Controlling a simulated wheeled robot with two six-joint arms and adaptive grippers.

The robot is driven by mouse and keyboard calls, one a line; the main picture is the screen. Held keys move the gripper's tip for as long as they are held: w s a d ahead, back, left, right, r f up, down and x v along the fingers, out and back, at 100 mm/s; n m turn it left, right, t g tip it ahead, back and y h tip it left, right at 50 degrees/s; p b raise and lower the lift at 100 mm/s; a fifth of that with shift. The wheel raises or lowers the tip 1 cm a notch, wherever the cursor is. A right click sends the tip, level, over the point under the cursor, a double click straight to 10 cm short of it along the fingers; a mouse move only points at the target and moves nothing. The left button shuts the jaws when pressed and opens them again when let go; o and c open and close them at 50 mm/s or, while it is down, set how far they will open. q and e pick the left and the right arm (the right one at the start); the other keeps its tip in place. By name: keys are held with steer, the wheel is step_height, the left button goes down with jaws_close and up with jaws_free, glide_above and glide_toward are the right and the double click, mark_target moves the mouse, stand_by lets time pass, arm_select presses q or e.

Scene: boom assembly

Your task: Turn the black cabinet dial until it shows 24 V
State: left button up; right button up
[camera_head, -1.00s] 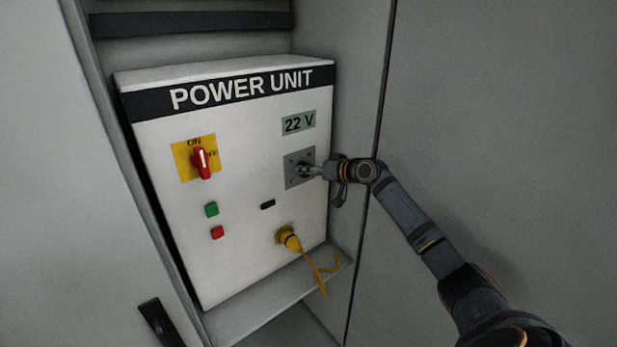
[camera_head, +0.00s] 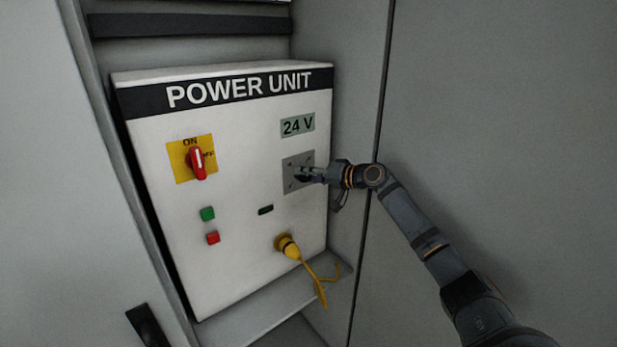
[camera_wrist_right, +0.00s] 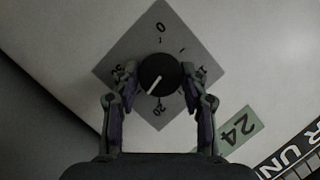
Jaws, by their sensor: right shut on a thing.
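The black dial (camera_wrist_right: 160,75) sits on a square grey scale plate (camera_wrist_right: 157,38) on the white power unit (camera_head: 225,258). Its white pointer line is on the knob's lower left in the right wrist view, near the 20 mark. The display (camera_head: 298,124) above the plate reads 24 V; it also shows in the right wrist view (camera_wrist_right: 238,128). My right gripper (camera_head: 306,175) has its two fingers on opposite sides of the dial, shut on it; in the head view it mostly hides the dial. My left gripper is not in view.
A red rotary switch (camera_head: 198,164) on a yellow plate is at the upper left of the unit. Below are a green button (camera_head: 208,214), a red button (camera_head: 213,238) and a yellow plug (camera_head: 288,247) with a cord. The cabinet wall (camera_head: 358,90) stands close on the right.

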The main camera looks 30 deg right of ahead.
steer(key=shift+f, duration=0.1)
steer(key=o, duration=1.1)
steer(key=shift+o, duration=0.2)
step_height(320, 180, up, 10)
steer(key=shift+a+r, duration=0.1)
steer(key=shift+a, duration=0.05)
steer(key=shift+w, duration=0.1)
